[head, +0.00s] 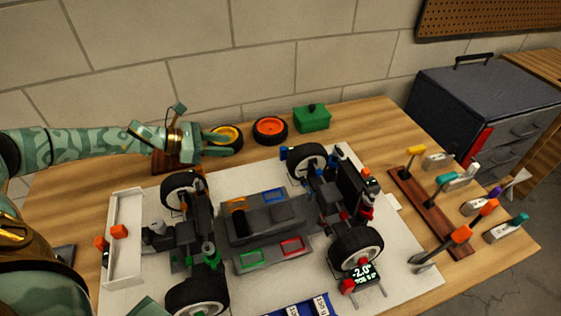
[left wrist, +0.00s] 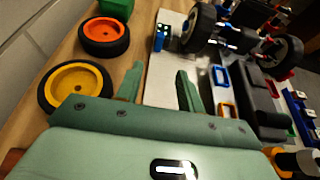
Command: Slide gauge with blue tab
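A small gauge with a blue tab (head: 284,153) stands beside the upper wheel of the racecar (head: 268,222), at the far edge of the white board. It also shows in the left wrist view (left wrist: 159,38), upright next to the car's tyre. My left gripper (head: 226,147) is over the back of the table, left of the blue tab and apart from it. In the left wrist view its two fingers (left wrist: 158,90) are spread with nothing between them, and the blue tab lies beyond them. My right gripper does not show clearly.
A yellow-rimmed wheel (head: 227,137), an orange-rimmed wheel (head: 270,129) and a green box (head: 312,118) stand along the back. A red-tabbed gauge (head: 348,285) reading -2.0° is by the near wheel. A wooden tool rack (head: 430,213) is at the right.

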